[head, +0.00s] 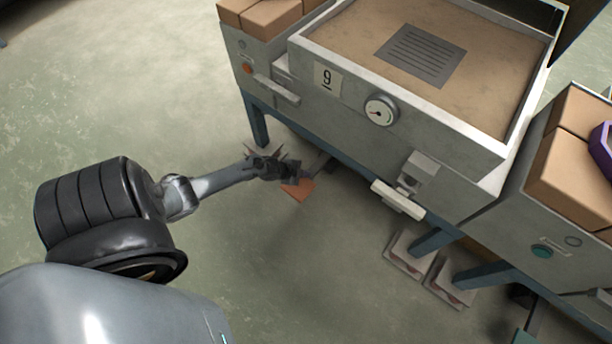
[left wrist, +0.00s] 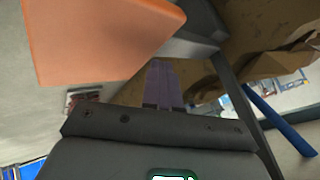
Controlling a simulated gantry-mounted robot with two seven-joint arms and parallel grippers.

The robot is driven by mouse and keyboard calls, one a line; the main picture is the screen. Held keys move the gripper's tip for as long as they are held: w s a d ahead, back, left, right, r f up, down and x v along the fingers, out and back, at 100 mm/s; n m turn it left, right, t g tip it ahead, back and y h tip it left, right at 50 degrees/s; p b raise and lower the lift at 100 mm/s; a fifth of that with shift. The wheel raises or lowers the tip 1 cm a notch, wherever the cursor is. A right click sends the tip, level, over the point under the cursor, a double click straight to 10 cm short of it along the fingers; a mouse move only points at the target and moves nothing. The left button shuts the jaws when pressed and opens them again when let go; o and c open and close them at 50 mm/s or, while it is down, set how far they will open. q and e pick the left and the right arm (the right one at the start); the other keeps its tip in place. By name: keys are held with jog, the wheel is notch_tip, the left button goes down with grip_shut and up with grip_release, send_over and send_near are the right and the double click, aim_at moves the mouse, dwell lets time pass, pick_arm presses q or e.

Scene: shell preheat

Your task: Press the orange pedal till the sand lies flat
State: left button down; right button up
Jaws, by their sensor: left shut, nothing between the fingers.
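The orange pedal (head: 299,191) sits low beneath the front of the middle bench, on a grey lever. My left gripper (head: 290,170) is shut and empty, at the pedal's far-left edge in the head view. In the left wrist view the pedal (left wrist: 95,38) looms large and close beside the shut fingers (left wrist: 161,75). I cannot tell whether they touch. The sand (head: 348,30) fills the middle bench's shallow tray and looks mostly level, with a grey slotted plate (head: 420,55) on it. My right gripper is not in view.
A dial gauge (head: 381,111), a "9" label (head: 327,78) and a pale handle (head: 398,200) are on the bench front. Two pale foot plates (head: 409,256) lie on the floor to the right. Side benches hold brown blocks (head: 575,165). The floor at left is clear.

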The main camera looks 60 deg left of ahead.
aim_at(301, 179)
pick_arm(q)
jog(key=shift+s+f, duration=0.1)
jog(key=shift+f, duration=0.5)
dwell(0.3)
jog(key=shift+f, duration=0.5)
dwell(0.4)
jog(key=shift+f, duration=0.95)
dwell(0.5)
jog(key=shift+s+f, duration=0.1)
jog(key=shift+f, duration=0.15)
dwell(0.4)
